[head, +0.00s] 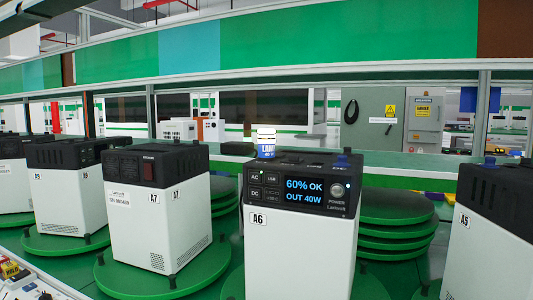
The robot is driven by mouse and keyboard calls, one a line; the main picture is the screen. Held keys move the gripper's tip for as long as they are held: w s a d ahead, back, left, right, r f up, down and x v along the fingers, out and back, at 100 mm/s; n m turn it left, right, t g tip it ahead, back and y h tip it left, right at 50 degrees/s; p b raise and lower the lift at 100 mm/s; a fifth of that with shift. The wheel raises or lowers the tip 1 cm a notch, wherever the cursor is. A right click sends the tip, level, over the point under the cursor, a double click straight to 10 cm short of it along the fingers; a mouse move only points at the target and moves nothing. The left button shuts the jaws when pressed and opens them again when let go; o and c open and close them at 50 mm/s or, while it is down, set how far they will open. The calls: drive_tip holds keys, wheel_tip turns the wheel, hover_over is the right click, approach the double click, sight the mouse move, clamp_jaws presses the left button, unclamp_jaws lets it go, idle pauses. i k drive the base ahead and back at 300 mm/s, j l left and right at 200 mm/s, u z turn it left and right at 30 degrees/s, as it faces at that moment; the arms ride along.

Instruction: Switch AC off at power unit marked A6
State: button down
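The power unit marked A6 (300,245) stands upright at centre right, white below with a black top and front panel. Its lit display (304,191) reads "60% OK" and "OUT 40W". The AC button (254,177) is at the upper left of the panel, above the DC button (255,193). The POWER knob (338,190) is at the panel's right. A glowing white and blue lamp (266,143) shows at the unit's top, apparently on or behind it. My gripper is not in view.
Unit A7 (158,225) stands left on a green round plate (112,278), with more units beyond. Unit A5 (492,245) stands close at right. Stacked green discs (398,225) lie behind A6. Clear space shows in front of A6's panel.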

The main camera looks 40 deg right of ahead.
sight(255, 177)
drive_tip(key=z, duration=1.4)
